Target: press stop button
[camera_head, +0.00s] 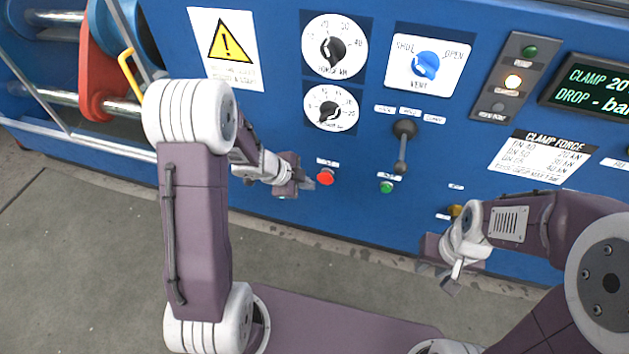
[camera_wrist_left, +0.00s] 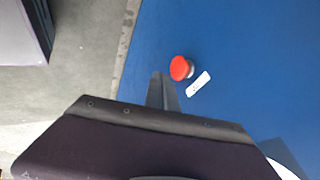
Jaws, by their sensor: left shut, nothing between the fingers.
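The red stop button (camera_head: 325,176) sits on the blue panel with a small white label above it. It also shows in the left wrist view (camera_wrist_left: 180,68), just beyond the fingertips. My left gripper (camera_head: 306,184) is shut and empty, just left of the button in the head view. In the left wrist view its shut fingers (camera_wrist_left: 163,88) point toward the panel, a little short of the button; I cannot tell whether they touch it. My right gripper (camera_head: 447,284) is low in front of the panel at the right; its finger opening is not clear.
A green button (camera_head: 386,187) and a black lever (camera_head: 402,148) lie right of the stop button. Two black dials (camera_head: 333,50) are above it, and a blue vent knob (camera_head: 426,65) is at upper right. A red part and yellow handle stand at far left. The panel around the button is clear.

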